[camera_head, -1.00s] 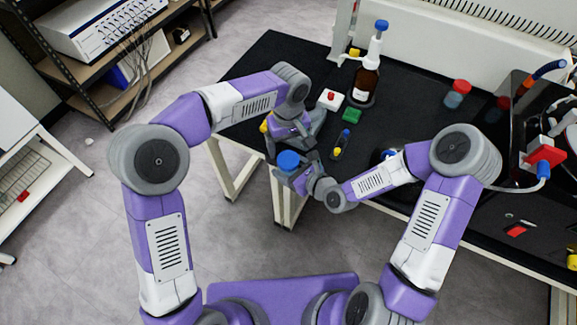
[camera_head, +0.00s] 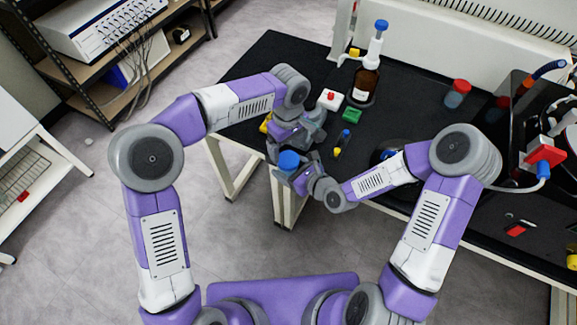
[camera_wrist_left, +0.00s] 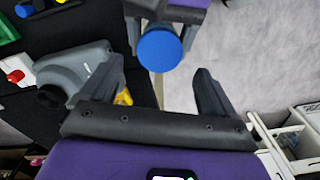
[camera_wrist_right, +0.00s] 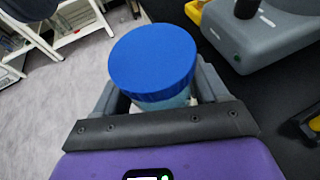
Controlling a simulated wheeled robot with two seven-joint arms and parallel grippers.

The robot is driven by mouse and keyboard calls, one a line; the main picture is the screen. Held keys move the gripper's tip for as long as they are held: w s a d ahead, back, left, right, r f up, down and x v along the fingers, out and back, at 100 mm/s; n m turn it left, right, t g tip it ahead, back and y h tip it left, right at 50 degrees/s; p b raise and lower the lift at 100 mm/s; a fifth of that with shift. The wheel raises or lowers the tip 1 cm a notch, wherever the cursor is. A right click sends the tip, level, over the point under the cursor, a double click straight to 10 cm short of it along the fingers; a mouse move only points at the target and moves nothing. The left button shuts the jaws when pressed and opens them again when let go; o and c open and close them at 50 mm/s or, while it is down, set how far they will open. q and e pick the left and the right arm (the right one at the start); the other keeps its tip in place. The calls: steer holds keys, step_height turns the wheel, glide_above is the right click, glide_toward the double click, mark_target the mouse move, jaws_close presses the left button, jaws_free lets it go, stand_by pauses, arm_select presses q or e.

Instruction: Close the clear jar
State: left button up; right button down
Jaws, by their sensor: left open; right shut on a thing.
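A clear jar (camera_wrist_right: 168,101) with a wide blue lid (camera_wrist_right: 152,62) is held in my right gripper (camera_wrist_right: 158,95), which is shut around its body. The lid sits on top of the jar; how tightly it fits cannot be told. In the head view the blue lid (camera_head: 288,160) is off the table's front edge. My left gripper (camera_wrist_left: 160,80) is open and empty. In the left wrist view the lid (camera_wrist_left: 160,48) shows beyond the gap between its fingers, apart from them. The jar body is mostly hidden in the head view.
On the black table (camera_head: 290,60) stand a brown bottle (camera_head: 365,84) with a dispenser, a red-lidded jar (camera_head: 457,93), a white block with a red button (camera_head: 330,99) and a green block (camera_head: 351,116). A grey device (camera_wrist_right: 275,35) is close to the held jar. Floor in front is clear.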

mark_target(288, 159)
arm_select(q)
steer(key=shift+f, duration=2.7)
steer(key=shift+c, duration=0.3)
steer(key=c, duration=1)
steer(key=m, duration=0.6)
steer(key=shift+m, duration=0.3)
steer(key=shift+c, duration=0.2)
steer(key=o, duration=1.2)
steer(key=shift+c, duration=0.2)
steer(key=shift+r, duration=2.3)
